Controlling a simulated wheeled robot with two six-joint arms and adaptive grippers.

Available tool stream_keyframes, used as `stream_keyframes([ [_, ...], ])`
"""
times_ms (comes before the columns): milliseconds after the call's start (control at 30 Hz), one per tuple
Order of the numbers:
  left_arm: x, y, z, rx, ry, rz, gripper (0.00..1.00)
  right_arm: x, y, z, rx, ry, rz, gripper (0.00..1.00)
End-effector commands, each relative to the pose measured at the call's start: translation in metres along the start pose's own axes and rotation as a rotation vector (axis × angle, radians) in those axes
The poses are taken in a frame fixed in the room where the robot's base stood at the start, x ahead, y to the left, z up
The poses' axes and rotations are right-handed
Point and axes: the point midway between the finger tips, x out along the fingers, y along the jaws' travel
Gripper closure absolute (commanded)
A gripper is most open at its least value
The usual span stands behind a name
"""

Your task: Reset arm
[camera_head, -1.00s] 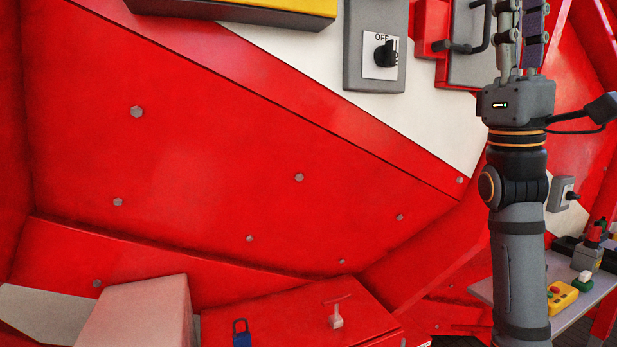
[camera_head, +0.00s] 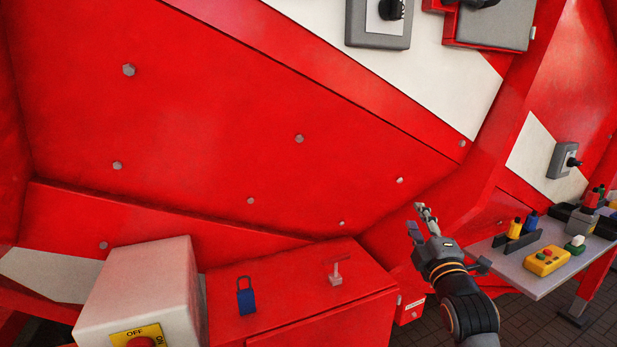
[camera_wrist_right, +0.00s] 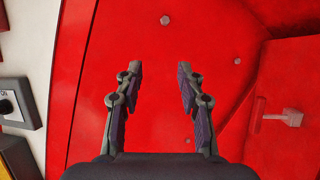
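My right gripper (camera_head: 424,222) is in front of the red machine panel (camera_head: 215,125), at the lower right of the head view. In the right wrist view my right gripper (camera_wrist_right: 159,80) has its two fingers spread apart with nothing between them, and the red panel lies beyond. My right forearm comes up from the bottom edge of the head view. My left gripper shows in neither view.
A red box carries a blue padlock (camera_head: 247,300) and a small T-handle (camera_head: 336,272). Left of it is a pale box with a red button (camera_head: 140,342). At right, a grey table (camera_head: 540,280) holds a yellow button box (camera_head: 547,261). Rotary switches (camera_head: 565,160) sit on the panels.

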Motion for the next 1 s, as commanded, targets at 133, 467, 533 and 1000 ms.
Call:
stream_keyframes([
  [133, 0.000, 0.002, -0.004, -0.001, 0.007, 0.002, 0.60, -0.061, -0.119, 0.015, 0.330, -0.134, -0.353, 0.61],
  [467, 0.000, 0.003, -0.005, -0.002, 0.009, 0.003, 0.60, -0.237, -0.266, 0.034, 0.848, -0.662, -0.841, 0.61],
  [533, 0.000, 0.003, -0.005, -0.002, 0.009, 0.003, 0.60, -0.268, -0.278, 0.035, 0.905, -0.766, -0.891, 0.61],
  [1000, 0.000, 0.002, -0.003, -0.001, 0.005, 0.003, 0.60, -0.367, -0.384, 0.057, 1.040, -1.168, -1.020, 0.61],
])
